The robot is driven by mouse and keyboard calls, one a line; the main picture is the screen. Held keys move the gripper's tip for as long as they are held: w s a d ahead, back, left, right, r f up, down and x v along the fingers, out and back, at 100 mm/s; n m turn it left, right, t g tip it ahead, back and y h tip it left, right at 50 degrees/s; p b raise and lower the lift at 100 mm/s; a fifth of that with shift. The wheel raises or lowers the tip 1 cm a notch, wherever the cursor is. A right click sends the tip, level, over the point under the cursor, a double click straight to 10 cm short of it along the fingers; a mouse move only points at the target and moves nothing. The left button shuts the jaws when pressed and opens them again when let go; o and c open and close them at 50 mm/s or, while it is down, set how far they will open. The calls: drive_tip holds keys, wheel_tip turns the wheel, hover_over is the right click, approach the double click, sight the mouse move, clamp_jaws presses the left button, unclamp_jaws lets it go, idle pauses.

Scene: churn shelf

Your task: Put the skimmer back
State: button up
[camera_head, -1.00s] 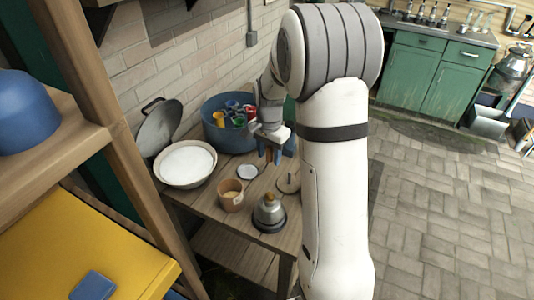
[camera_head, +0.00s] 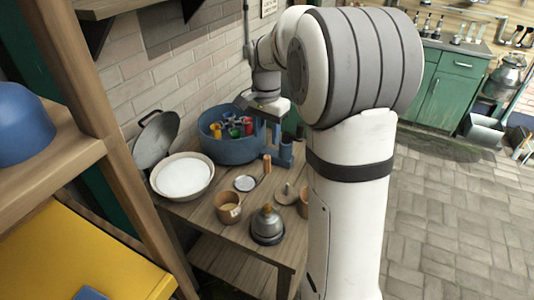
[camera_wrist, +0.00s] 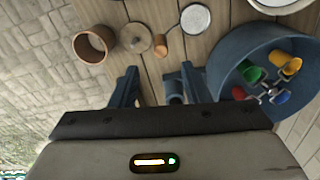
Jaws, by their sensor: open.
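A small flat pale disc (camera_head: 245,183) lies on the wooden table and looks like the skimmer's head. A short wooden handle (camera_head: 267,163) stands up beside it. In the wrist view the disc (camera_wrist: 195,20) and handle (camera_wrist: 162,45) lie close together; I cannot tell surely whether they are joined. My gripper (camera_wrist: 158,82) is open, its two blue fingers apart and above the table, with the handle ahead of them. In the head view the gripper (camera_head: 266,128) is above and behind the handle, beside the blue tub. A blue post (camera_head: 286,151) shows below it.
The blue tub (camera_head: 232,151) holds several coloured scoops. A white-filled bowl (camera_head: 183,176), a terracotta cup (camera_head: 229,207), a metal bell-shaped pot (camera_head: 267,225), a round lid (camera_head: 284,197) and a brown pot (camera_head: 303,204) crowd the table. The wooden shelf (camera_head: 60,140) stands at left.

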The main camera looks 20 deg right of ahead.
drive_tip(key=s+a+n+t, duration=0.1)
drive_tip(key=s+a+n, duration=0.1)
drive_tip(key=s, duration=0.6)
drive_tip(key=s+a+n+t, duration=0.1)
drive_tip(key=s+a+n, duration=0.1)
drive_tip(key=s+n, duration=0.3)
drive_tip(key=s+a+n+t, duration=0.1)
drive_tip(key=s+n, duration=0.2)
drive_tip(key=s, duration=0.8)
drive_tip(key=shift+a+f+n, duration=0.2)
drive_tip(key=shift+a+n, duration=0.1)
drive_tip(key=shift+a, duration=0.1)
drive_tip(key=shift+w, duration=0.1)
